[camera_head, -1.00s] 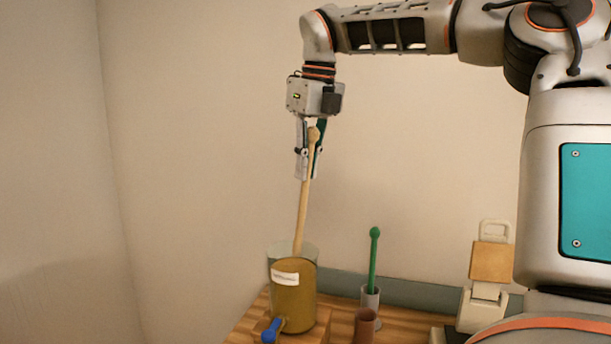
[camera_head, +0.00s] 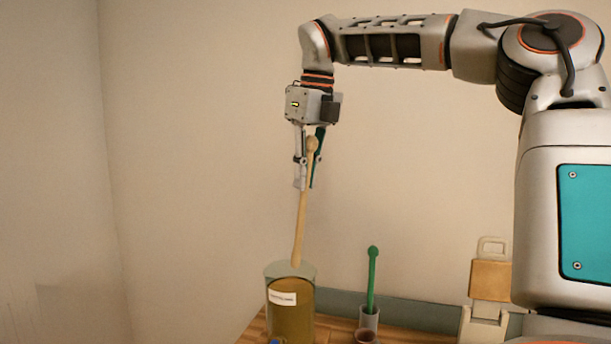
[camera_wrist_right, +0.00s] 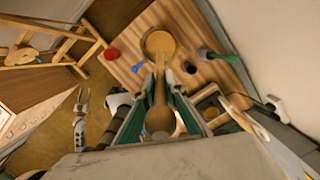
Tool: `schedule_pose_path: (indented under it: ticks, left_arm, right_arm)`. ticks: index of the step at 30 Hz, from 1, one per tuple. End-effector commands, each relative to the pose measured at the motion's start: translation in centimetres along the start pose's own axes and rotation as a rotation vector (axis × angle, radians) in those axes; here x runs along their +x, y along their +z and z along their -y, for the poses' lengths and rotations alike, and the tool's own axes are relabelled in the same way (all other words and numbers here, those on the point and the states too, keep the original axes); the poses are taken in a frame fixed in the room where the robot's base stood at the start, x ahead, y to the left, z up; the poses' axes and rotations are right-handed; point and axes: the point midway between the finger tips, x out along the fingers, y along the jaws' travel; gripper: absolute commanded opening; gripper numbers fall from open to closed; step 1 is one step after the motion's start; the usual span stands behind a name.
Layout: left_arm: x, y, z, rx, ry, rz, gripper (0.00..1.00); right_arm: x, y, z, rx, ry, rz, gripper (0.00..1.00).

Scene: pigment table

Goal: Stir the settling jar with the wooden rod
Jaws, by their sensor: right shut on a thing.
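My right gripper (camera_head: 307,186) is shut on the wooden rod (camera_head: 301,222), just below its rounded top. The rod hangs nearly upright, slightly tilted, above the settling jar (camera_head: 291,309). Its lower end reaches the jar's mouth; how deep it goes is unclear. The jar is glass, with a white label and yellow-brown contents. In the right wrist view, the rod (camera_wrist_right: 159,90) runs from between the fingers to the jar's round mouth (camera_wrist_right: 158,42). My left gripper (camera_wrist_right: 83,103) shows there at the lower left, its fingers apart and empty.
A green rod (camera_head: 372,275) stands in a grey holder (camera_head: 369,319) right of the jar, with a brown cup (camera_head: 366,335) in front. A tan-and-white stand (camera_head: 490,280) is farther right. In the wrist view, a red object (camera_wrist_right: 112,53) is on the wooden table and a wooden frame (camera_wrist_right: 50,45) is beyond.

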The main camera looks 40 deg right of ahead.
Motion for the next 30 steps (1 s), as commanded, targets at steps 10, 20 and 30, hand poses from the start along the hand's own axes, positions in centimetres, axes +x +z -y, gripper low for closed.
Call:
schedule_pose_path:
  ticks: [10,20,30]
  left_arm:
    - [0.0,-0.1,-0.1,-0.003,0.000,-0.001,0.40]
    - [0.0,-0.1,0.1,0.002,0.000,-0.001,0.40]
    - [0.0,0.0,0.3,0.009,0.000,0.000,0.40]
  right_arm:
    - [-0.6,0.2,0.0,0.000,-0.001,0.002,0.00]
    - [-3.5,0.7,0.1,0.000,-0.001,0.001,0.00]
    - [-5.0,0.9,0.1,0.001,0.000,0.000,0.00]
